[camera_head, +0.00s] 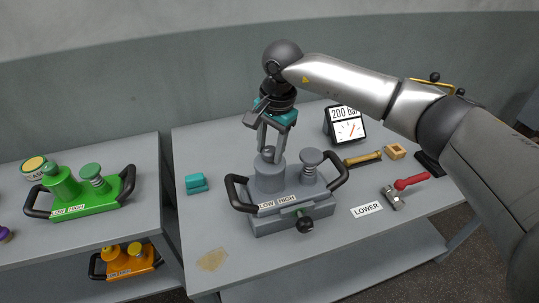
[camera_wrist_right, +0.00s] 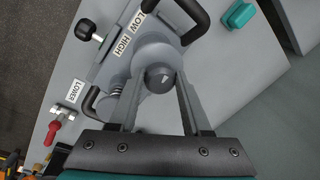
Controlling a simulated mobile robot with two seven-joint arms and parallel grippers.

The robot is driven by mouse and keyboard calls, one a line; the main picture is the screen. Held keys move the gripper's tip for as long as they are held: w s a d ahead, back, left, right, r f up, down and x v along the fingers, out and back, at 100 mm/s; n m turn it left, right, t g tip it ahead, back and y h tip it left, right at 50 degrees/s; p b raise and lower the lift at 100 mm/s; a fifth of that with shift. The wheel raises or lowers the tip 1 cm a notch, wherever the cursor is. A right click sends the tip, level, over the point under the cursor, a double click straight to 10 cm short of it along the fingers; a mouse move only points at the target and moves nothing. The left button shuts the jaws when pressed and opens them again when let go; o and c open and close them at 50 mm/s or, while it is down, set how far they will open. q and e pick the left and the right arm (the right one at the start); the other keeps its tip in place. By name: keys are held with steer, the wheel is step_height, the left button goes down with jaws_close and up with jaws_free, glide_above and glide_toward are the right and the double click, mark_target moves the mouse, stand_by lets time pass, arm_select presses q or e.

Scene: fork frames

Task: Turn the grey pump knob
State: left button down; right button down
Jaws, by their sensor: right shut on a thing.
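The grey pump (camera_head: 290,222) stands on the table in the head view, with black handles at both ends and a LOW HIGH label on its front. Its grey knob (camera_head: 269,151) tops the left cylinder. In the right wrist view the knob (camera_wrist_right: 160,77), with a light pointer mark, sits between the two fingers. My right gripper (camera_head: 269,146) points down from above and is shut on the knob; the fingers (camera_wrist_right: 158,84) flank it on both sides. The fingers partly hide the knob in the head view. My left gripper is not in view.
A gauge (camera_head: 345,126) reading 200 bar stands behind the pump. A LOWER sign (camera_head: 367,209), a red-handled tool (camera_head: 410,181) and a brass piece (camera_head: 363,159) lie at right. A teal block (camera_head: 196,183) lies left. A green pump (camera_head: 85,195) stands on the other table.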

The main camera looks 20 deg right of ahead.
steer(key=n+b, duration=0.2)
steer(key=n, duration=0.1)
steer(key=shift+f+n, duration=0.1)
steer(key=shift+n, duration=0.3)
steer(key=n+b, duration=0.2)
steer(key=n, duration=0.2)
steer(key=shift+d+g+y, duration=0.1)
steer(key=shift+g+y, duration=0.2)
steer(key=shift+g, duration=0.1)
steer(key=shift+n, duration=0.3)
steer(key=shift+c, duration=1.8)
jaws_free()
step_height(320, 180, up, 15)
steer(key=d, duration=0.2)
steer(key=shift+s+r+p, duration=0.2)
steer(key=shift+p, duration=0.1)
steer(key=shift+f, duration=0.1)
